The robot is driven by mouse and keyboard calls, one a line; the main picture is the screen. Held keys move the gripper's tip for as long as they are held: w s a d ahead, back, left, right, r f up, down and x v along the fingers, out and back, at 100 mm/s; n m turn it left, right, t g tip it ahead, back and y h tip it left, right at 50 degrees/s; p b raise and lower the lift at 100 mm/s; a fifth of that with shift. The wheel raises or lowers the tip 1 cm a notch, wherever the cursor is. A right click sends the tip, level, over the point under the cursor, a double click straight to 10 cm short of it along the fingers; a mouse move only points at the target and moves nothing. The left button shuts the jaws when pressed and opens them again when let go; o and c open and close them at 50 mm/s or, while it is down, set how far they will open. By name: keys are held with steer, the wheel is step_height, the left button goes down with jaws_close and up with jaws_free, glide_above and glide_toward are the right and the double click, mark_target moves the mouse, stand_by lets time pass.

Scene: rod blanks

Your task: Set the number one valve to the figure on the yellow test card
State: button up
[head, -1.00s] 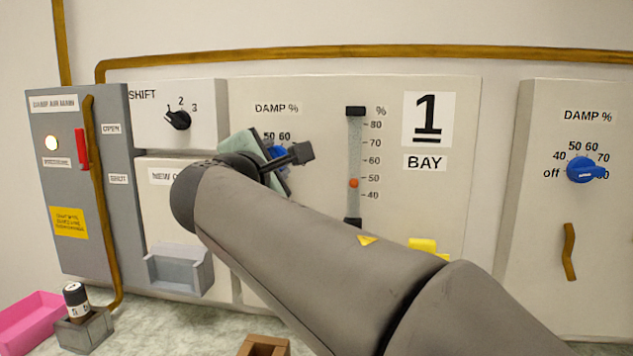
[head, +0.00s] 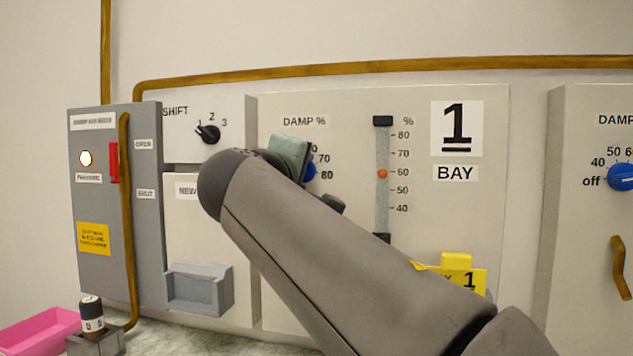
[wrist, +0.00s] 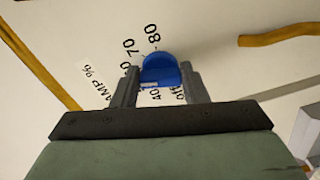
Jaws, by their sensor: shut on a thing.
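The blue DAMP % knob (head: 310,173) is on the panel marked 1 BAY, mostly behind my arm in the head view. In the wrist view my gripper (wrist: 160,72) is shut on this blue knob (wrist: 160,68), one finger on each side. Part of the dial scale shows around it; I cannot tell which figure the knob points to. The gauge beside it has an orange marker (head: 382,174) at about 60. A yellow card (head: 470,281) showing a 1 is low on the panel. My arm hides its left part, and I cannot read a setting figure.
A second blue DAMP % knob (head: 622,177) is on the panel at right. At left are a SHIFT selector (head: 208,134) and a grey cabinet (head: 88,205) with a red handle (head: 114,163). A pink tray (head: 40,331) sits at the lower left.

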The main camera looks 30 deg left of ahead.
steer(key=shift+m, duration=0.4)
steer(key=o, duration=1)
steer(key=shift+s, duration=0.1)
steer(key=b+v, duration=0.1)
steer(key=v, duration=1.6)
steer(key=shift+s+d, duration=0.1)
steer(key=shift+s, duration=0.05)
